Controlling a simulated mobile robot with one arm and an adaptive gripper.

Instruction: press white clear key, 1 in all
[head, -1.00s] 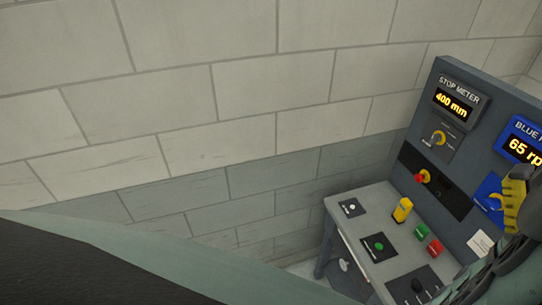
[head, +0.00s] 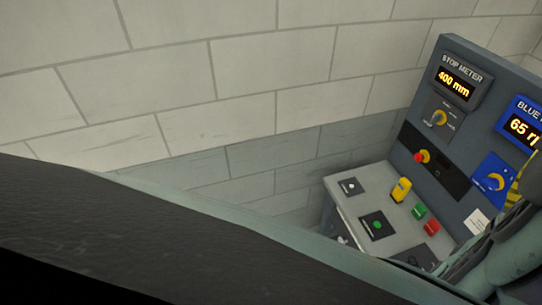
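The white key (head: 350,187) is a small round white button on a dark square plate, at the far left corner of the grey console desk. Its label is too small to read. Nothing covers it, and nothing touches it. My arm comes in at the lower right, with a yellow and dark part (head: 532,172) at the right edge that seems to belong to my gripper. It is cut off by the frame, so its fingertips do not show clearly. It is well to the right of the white key.
The desk (head: 363,204) also carries a green button (head: 377,225), a yellow switch (head: 401,189), and green (head: 418,211) and red (head: 432,228) blocks. The upright panel (head: 468,128) has a "STOP METER" display (head: 455,83), a red knob (head: 421,156) and a blue dial plate (head: 493,180). A block wall stands behind.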

